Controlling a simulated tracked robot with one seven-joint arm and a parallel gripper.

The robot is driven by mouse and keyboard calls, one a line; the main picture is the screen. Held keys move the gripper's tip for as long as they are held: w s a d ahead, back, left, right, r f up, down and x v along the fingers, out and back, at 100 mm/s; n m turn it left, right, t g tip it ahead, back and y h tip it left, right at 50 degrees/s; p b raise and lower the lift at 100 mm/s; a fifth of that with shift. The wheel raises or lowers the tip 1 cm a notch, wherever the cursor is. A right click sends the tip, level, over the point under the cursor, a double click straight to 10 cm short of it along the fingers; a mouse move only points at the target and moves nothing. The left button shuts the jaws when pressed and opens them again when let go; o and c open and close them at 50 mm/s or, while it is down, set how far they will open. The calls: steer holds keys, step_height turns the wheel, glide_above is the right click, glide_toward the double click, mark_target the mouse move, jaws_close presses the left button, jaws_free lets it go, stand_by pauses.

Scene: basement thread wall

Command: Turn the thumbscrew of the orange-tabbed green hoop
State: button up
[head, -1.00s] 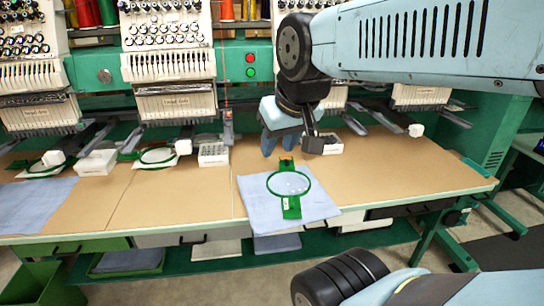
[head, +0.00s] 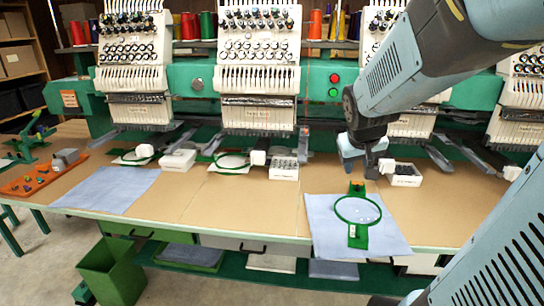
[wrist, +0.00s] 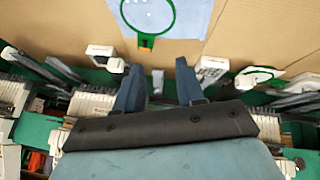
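The thumbscrew is too small to make out. My gripper (wrist: 158,74) is open and empty, its two blue fingers spread wide. In the head view my gripper (head: 355,168) hangs behind the hoop, apart from it.
Embroidery machines (head: 258,75) line the back of the table. Small white boxes (head: 284,168) stand along the rear. Another blue cloth (head: 105,190) and an orange tray (head: 42,175) with small parts lie at left. Brown tabletop (head: 230,205) left of the hoop is clear.

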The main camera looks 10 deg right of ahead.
steer(key=w+d+f, duration=0.7)
steer(key=w+f, duration=0.1)
steer(key=f, duration=0.1)
steer(key=m+t+y, duration=0.1)
steer(key=t+y, duration=0.1)
steer(key=t, duration=0.1)
glide_toward(359, 187)
steer(key=v, duration=0.5)
steer(key=shift+s+a+f, duration=0.1)
steer(key=shift+s+a, duration=0.05)
steer(key=shift+x, duration=6.85)
jaws_close()
